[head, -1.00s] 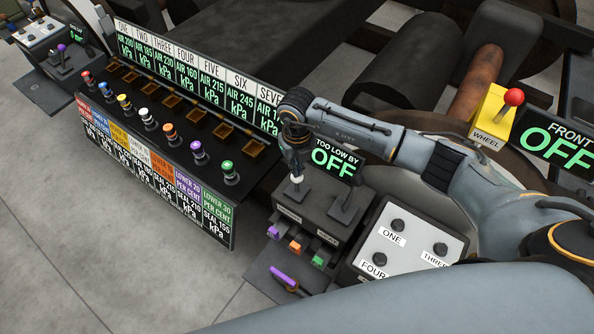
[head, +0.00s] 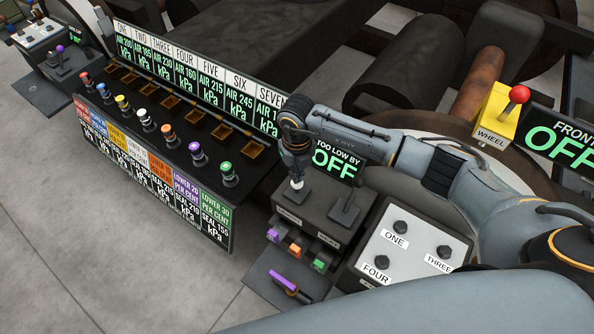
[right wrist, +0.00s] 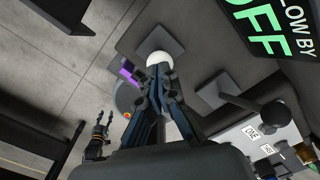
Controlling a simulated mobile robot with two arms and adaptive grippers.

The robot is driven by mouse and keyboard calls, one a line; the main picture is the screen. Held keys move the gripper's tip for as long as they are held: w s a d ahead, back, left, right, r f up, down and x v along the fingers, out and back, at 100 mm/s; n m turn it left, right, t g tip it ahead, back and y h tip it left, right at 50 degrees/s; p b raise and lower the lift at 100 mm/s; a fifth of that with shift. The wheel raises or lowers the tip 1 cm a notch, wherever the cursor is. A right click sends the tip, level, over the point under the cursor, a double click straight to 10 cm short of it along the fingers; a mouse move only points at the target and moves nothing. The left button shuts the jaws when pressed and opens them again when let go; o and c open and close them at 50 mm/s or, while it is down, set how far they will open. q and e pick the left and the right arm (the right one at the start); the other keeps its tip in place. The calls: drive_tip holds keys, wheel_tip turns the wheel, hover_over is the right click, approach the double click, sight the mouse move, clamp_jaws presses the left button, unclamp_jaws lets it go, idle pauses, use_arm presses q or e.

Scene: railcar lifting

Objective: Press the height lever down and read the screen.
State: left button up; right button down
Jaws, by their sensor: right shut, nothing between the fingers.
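The control box (head: 313,217) carries two levers. The left one has a white knob (head: 297,184), which also shows in the right wrist view (right wrist: 160,61). The right one is a dark lever (head: 346,208), seen too in the right wrist view (right wrist: 272,113). The labels below them are too small to read. My right gripper (right wrist: 160,75) is shut and empty, its fingertips at the white knob; I cannot tell whether they touch. The screen (head: 336,163) behind the box reads "TOO LOW BY OFF". My left gripper (right wrist: 102,122) appears open, low over the floor, away from the levers.
Purple, orange and green keys (head: 295,250) are on the box front, above a plate with a purple handle (head: 284,279). A white button panel (head: 405,250) stands to the right. A rack of coloured knobs (head: 160,128) lies left. A yellow WHEEL box (head: 492,112) has a red knob.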

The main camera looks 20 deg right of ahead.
idle(0.5)
drive_tip(key=shift+r+p, duration=2.5)
drive_tip(key=shift+r, duration=1.1)
drive_tip(key=shift+f, duration=0.1)
